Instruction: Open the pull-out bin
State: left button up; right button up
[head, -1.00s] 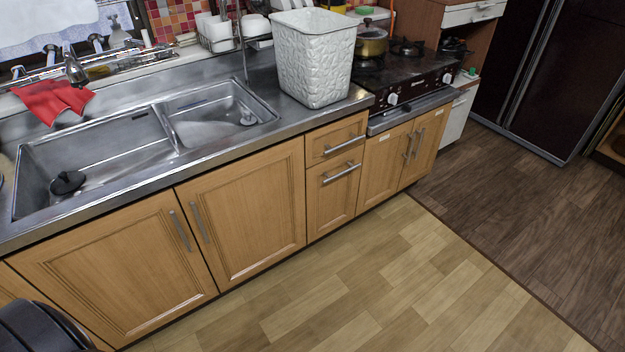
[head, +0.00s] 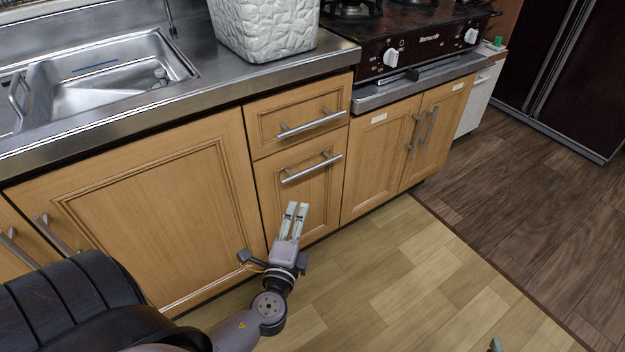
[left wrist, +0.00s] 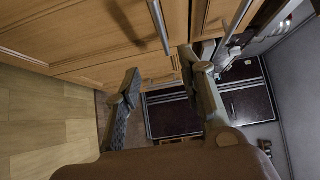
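The pull-out bin front looks to be the tall lower wooden front (head: 298,198) of the narrow unit, under a small drawer. It is shut flush, with a horizontal metal bar handle (head: 312,168) near its top. My left gripper (head: 294,208) is in front of its lower part, below the handle and apart from it. In the left wrist view the fingers (left wrist: 160,75) are spread with nothing between them, and a metal bar handle (left wrist: 159,25) shows beyond them. A small grey tip at the head view's bottom edge may be my right gripper (head: 496,345); its fingers are hidden.
The small drawer (head: 297,118) above is shut and has a similar handle. Cabinet doors (head: 160,220) stand shut to the left, and stove cabinet doors (head: 385,160) to the right. A white textured basket (head: 265,28) stands on the counter. The wooden floor (head: 400,270) in front is clear.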

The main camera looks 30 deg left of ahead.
pick_arm(q)
send_near(312, 171)
jog(key=x, duration=0.9)
jog(key=shift+w+a, duration=0.2)
jog(key=shift+w, duration=0.15)
jog(key=shift+w+a, duration=0.15)
jog(key=shift+w, duration=0.35)
pick_arm(e)
jog(key=shift+w+a+r+t, duration=0.3)
jog(key=shift+w+r+t, duration=0.3)
jog(key=shift+r, duration=0.2)
pick_arm(q)
jog(key=shift+r, duration=0.1)
jog(key=shift+c, duration=0.4)
grip_shut()
